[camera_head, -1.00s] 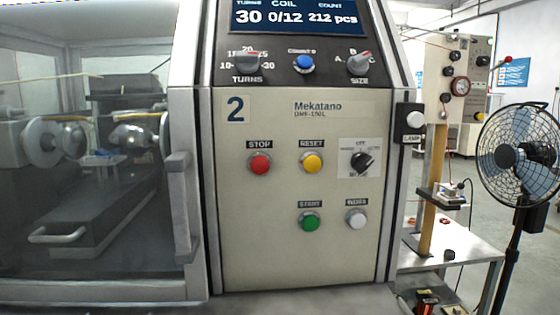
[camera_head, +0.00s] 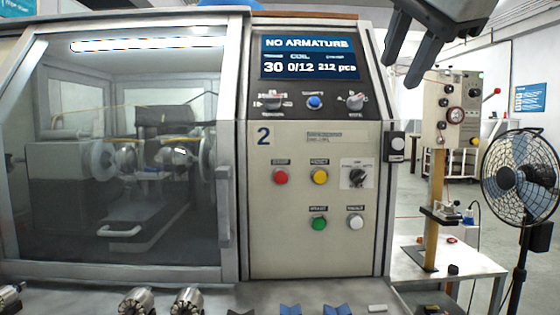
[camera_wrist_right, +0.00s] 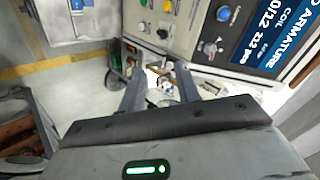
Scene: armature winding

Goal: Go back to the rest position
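My right gripper (camera_head: 402,73) is raised at the top right of the head view, beside the upper right edge of the winding machine (camera_head: 340,180). Its two dark fingers are apart with nothing between them. In the right wrist view, the fingers of my right gripper (camera_wrist_right: 167,93) are also spread and empty. My left gripper is in neither current view. The machine's screen (camera_head: 308,57) reads "NO ARMATURE", coil 0/12 and 212 pcs. The machine's clear door (camera_head: 130,200) looks shut.
Several armatures (camera_head: 187,302) and blue V-shaped holders (camera_head: 337,310) line the bottom edge of the head view. A test stand (camera_head: 440,190) on a small table (camera_head: 465,263) and a black fan (camera_head: 521,178) stand at the right. Floor shows between them and the back wall.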

